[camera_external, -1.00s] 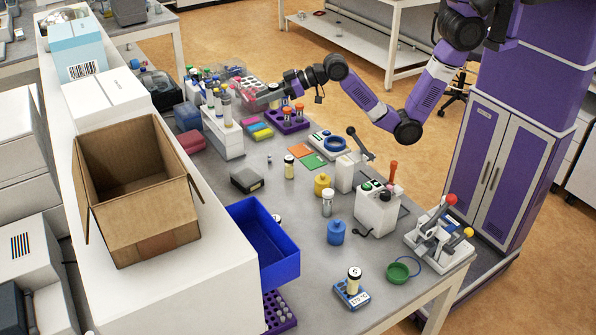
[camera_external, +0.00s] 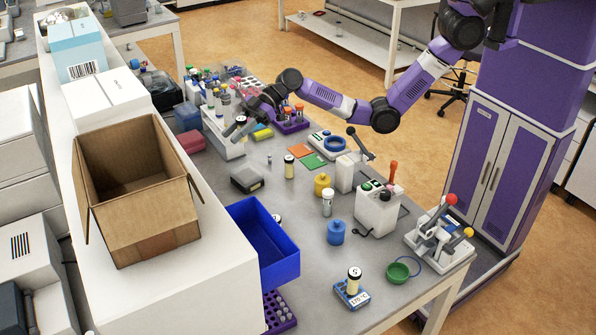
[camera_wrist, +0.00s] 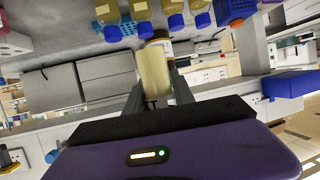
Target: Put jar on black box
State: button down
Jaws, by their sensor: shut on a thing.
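My gripper (camera_wrist: 153,98) is shut on a jar. In the wrist view the jar (camera_wrist: 154,74) has a pale cream-yellow body and sits between the two fingers. In the external view my gripper (camera_external: 243,121) is above the table by the white bottle rack, with the jar tilted; its details are small there. The black box (camera_external: 247,180) is a low dark box lying flat on the table, nearer the camera than my gripper and apart from it. No object shows on its top.
A white rack (camera_external: 222,138) with bottles stands left of my gripper. A purple tube rack (camera_external: 291,122) is to the right.

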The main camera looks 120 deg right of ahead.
notch_tip(320, 180, down, 12)
jog(key=b, duration=0.6)
jog(key=shift+f, duration=0.1)
jog(key=shift+f+b, duration=0.1)
jog(key=shift+b, duration=0.2)
jog(key=c, duration=1.1)
grip_release()
jog(key=shift+o, duration=0.2)
jog(key=shift+s+d+r, duration=0.1)
jog(key=shift+s+r, duration=0.1)
jog(key=shift+s, duration=0.1)
jog(key=b+v, duration=0.1)
jog(key=v, duration=1)
jog(key=shift+r, duration=0.15)
jog(key=shift+s, duration=0.15)
